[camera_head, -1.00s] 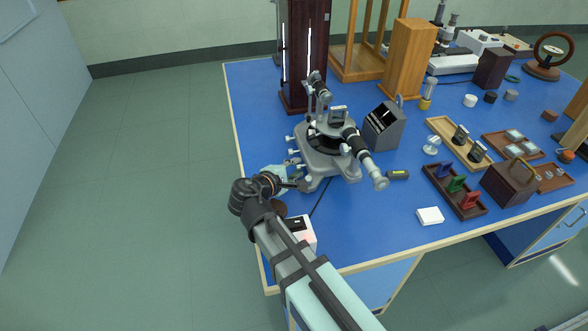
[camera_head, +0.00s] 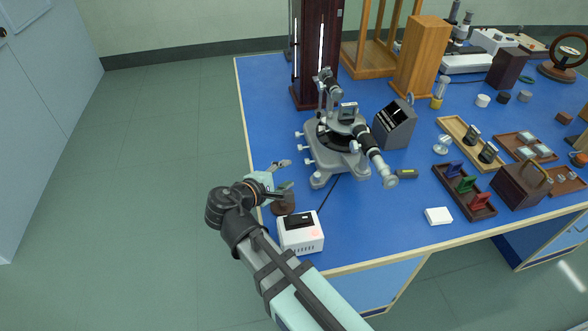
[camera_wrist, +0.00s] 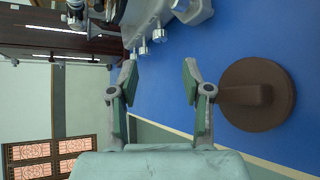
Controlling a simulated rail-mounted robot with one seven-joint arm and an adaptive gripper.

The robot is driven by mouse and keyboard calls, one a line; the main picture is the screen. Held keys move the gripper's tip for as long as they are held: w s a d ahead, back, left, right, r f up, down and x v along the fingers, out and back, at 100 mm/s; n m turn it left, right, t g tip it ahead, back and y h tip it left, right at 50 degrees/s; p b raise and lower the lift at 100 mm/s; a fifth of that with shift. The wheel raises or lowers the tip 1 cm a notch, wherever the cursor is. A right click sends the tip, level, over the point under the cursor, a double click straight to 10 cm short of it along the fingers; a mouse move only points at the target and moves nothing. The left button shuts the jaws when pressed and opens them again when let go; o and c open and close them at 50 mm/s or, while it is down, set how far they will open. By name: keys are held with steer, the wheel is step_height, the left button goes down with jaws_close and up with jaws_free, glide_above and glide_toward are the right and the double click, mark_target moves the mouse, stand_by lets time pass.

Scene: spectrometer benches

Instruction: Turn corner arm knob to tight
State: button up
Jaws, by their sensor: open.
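The grey spectrometer (camera_head: 337,152) stands on the blue bench, with small silver knobs (camera_head: 301,147) along its left side. In the wrist view, several of these knobs (camera_wrist: 142,48) show near the top centre, beyond the fingertips. I cannot tell which one is the corner arm knob. My gripper (camera_head: 283,174) is left of the spectrometer's near-left foot, apart from it. In the wrist view, my gripper (camera_wrist: 160,74) is open, with nothing between its green-padded fingers.
A round brown object (camera_wrist: 257,110) is close beside the right finger in the wrist view. A white box (camera_head: 301,236) stands below my gripper near the bench's front-left corner. A dark tall cabinet (camera_head: 318,55) stands behind the spectrometer. Blue bench surface (camera_head: 385,225) is clear in front.

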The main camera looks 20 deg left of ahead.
steer(key=shift+v, duration=1.25)
